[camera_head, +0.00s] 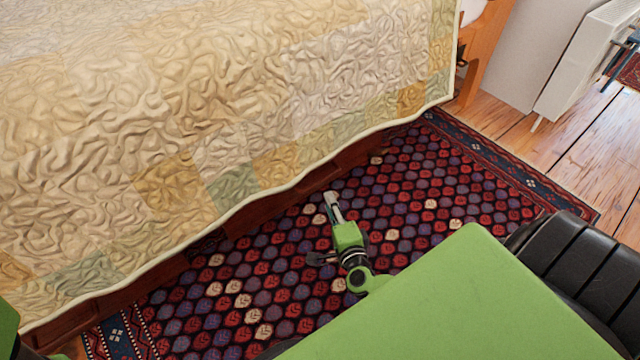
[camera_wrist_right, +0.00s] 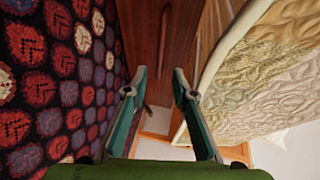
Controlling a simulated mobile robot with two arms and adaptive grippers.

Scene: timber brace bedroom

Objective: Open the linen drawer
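The linen drawer (camera_head: 318,182) is a red-brown wooden front low under the bed, mostly hidden by the overhanging quilt in the head view. In the right wrist view the wooden front (camera_wrist_right: 142,32) runs between rug and quilt, with a long narrow bar handle (camera_wrist_right: 164,38) on it. My right gripper (camera_head: 332,198) is low over the rug, close to the wooden front. In the right wrist view its two fingers (camera_wrist_right: 160,76) are apart with nothing between them; the handle lies beyond the tips, apart from them. My left gripper is not in view.
The patchwork quilt (camera_head: 240,100) hangs over the bed's side above the drawer. A patterned red and blue rug (camera_head: 430,180) covers the floor beside the bed. A white radiator (camera_head: 590,60) and bare floorboards (camera_head: 560,140) are at the right.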

